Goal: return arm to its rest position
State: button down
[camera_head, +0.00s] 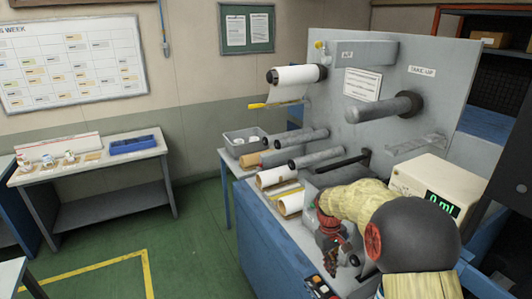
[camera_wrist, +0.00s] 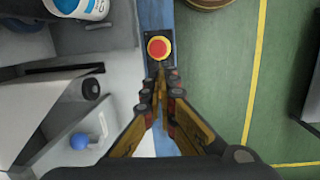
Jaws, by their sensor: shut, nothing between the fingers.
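My gripper (camera_wrist: 161,80) shows in the wrist view with its yellow and dark fingers drawn together at the tips, with nothing between them. It points down over the blue edge of the machine. A red button on a yellow base (camera_wrist: 159,48) lies just beyond the fingertips in that view; I cannot tell how far below them it is. In the head view my arm, in a pale yellow sleeve with a dark round joint, reaches over the front of the web rewinder (camera_head: 440,108) at the lower right. Its end is small and partly hidden there.
Rollers and a take-up shaft (camera_head: 385,107) stick out of the panel. Rolls and a grey bin (camera_head: 243,141) sit left of it. A side table (camera_head: 95,170) stands far left; green floor between is clear.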

jog(key=s+a+r+m+t+b, duration=0.1)
jog(key=s+a+r+t, duration=0.1)
jog(key=s+r, duration=0.3)
jog(key=s+a+r+m+t+y+b, duration=0.1)
jog(key=s+r, duration=0.5)
jog(key=s, duration=0.8)
jog(key=s+a+r+m+t+b, duration=0.1)
jog(key=s+a+r+t+b, duration=0.2)
jog(key=s, duration=0.7)
jog(key=shift+a+r+m+t+y, duration=0.3)
jog(key=shift+a+r+m+t, duration=0.1)
jog(key=shift+a+r, duration=0.9)
